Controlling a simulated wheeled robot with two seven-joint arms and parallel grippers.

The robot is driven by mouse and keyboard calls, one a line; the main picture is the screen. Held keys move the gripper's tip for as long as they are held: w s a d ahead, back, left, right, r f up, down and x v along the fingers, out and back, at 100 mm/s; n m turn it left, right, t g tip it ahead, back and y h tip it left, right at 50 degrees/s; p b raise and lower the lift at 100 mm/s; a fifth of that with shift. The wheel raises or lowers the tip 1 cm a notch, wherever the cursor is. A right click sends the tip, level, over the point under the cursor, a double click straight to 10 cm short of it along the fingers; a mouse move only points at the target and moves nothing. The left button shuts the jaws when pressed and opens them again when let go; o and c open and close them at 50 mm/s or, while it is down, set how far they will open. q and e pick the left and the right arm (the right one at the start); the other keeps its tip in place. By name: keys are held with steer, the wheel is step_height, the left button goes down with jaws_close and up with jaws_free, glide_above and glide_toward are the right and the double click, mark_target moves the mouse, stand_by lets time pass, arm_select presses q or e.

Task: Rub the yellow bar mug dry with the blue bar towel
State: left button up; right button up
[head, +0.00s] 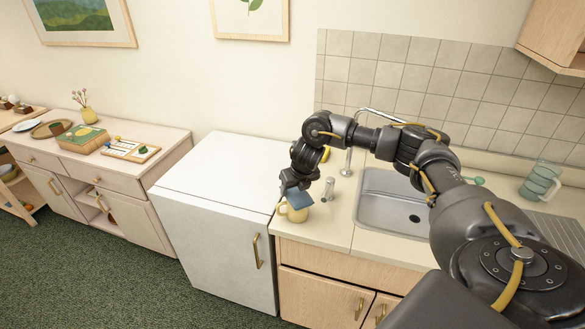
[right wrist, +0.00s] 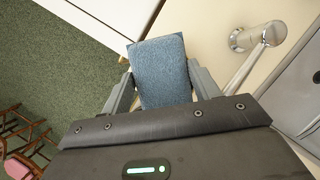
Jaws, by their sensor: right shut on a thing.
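The yellow bar mug (head: 293,213) stands upright near the left front corner of the counter, its handle towards the left. The blue bar towel (head: 300,200) is in my right gripper (head: 297,188), directly over the mug. The towel also shows in the right wrist view (right wrist: 160,72), folded into a flat pad between the two grey fingers. The towel covers part of the mug's top, and I cannot tell whether it touches the mug. In the right wrist view the mug is hidden behind the towel. My left gripper is in neither view.
A small metal fitting (head: 328,189) stands just right of the mug, with the sink (head: 385,212) and its faucet beyond. A green ribbed pitcher (head: 541,182) is at the far right. The white cabinet top (head: 225,165) left of the counter is bare.

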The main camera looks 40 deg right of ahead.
steer(key=shift+s+d, duration=0.55)
steer(key=shift+d, duration=0.05)
steer(key=shift+s+d+b, duration=0.3)
steer(key=shift+d, duration=0.15)
steer(key=shift+a, duration=0.35)
steer(key=shift+w+a+p, duration=0.5)
steer(key=shift+w+a, duration=0.15)
steer(key=shift+w, duration=0.05)
steer(key=shift+w+a, duration=0.3)
steer(key=shift+a, duration=0.2)
steer(key=shift+r+p, duration=0.15)
steer(key=shift+p, duration=0.35)
steer(key=shift+w+d+r, duration=0.1)
steer(key=shift+w+r, duration=0.05)
steer(key=shift+r, duration=0.55)
steer(key=shift+p+v, duration=0.85)
steer(key=shift+p, duration=0.05)
steer(key=shift+w+r+p, duration=0.15)
steer(key=shift+r+p, duration=1.65)
steer(key=shift+r, duration=0.5)
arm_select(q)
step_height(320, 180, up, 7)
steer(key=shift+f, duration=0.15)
